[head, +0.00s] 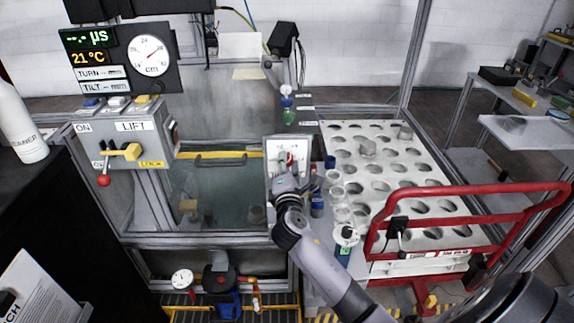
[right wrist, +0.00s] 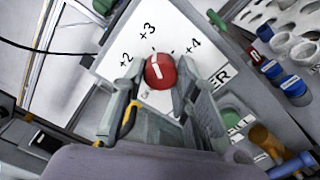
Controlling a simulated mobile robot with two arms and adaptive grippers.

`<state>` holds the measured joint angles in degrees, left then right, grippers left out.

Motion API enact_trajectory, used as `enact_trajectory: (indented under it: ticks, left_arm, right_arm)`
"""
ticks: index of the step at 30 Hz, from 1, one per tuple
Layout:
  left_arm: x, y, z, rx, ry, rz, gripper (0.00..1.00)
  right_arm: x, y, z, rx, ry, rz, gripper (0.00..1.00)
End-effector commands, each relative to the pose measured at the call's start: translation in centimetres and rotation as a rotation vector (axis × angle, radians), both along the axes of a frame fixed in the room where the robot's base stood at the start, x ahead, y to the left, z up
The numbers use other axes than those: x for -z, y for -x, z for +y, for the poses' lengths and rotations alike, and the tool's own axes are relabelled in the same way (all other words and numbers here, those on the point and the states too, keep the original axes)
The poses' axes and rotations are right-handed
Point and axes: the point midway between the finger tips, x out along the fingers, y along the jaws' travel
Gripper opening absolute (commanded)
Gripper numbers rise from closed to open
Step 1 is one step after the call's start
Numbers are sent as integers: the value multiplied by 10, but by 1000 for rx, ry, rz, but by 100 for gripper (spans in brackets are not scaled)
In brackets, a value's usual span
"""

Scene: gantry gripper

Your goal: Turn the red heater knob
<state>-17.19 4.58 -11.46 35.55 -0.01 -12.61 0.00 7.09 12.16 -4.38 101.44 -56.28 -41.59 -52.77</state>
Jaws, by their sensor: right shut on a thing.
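The red heater knob (right wrist: 160,71) sits on a white panel (right wrist: 108,60) printed with +2, +3 and +4. A short white line shows on the knob's face, pointing roughly toward the +3 side. The knob also shows small in the head view (head: 289,157), partly covered by my gripper, on the white panel (head: 273,147) beside the glass tank. My right gripper (right wrist: 159,84) has one finger on each side of the knob and is shut on it. In the head view, my right gripper (head: 287,181) reaches up to the panel from below. My left gripper is not in view.
A red rail (head: 470,190) stands at the right, before a white tray (head: 440,190) with many round holes. Several bottles and jars stand close to the right of my gripper, including a blue-labelled bottle (head: 317,204). A LIFT control box (head: 130,135) is at the left.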

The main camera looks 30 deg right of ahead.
Motion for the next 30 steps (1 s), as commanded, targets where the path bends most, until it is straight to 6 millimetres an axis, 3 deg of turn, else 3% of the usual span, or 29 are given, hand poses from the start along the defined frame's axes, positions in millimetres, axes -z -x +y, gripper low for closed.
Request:
enact_trajectory:
  ticks: [4, 5, 13, 23, 30]
  left_arm:
    - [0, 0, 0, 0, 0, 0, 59]
    - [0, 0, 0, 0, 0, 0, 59]
    - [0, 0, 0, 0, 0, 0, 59]
    - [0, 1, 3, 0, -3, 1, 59]
    - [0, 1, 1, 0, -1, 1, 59]
  right_arm:
    - [2, 0, 0, 0, -1, 4, 0]
    - [2, 0, 0, 0, -1, 4, 29]
    - [1, 0, 0, 0, 0, 2, 47]
    - [1, 2, 1, -1, 1, 1, 48]
    - [2, 31, 19, -2, -1, 3, 48]
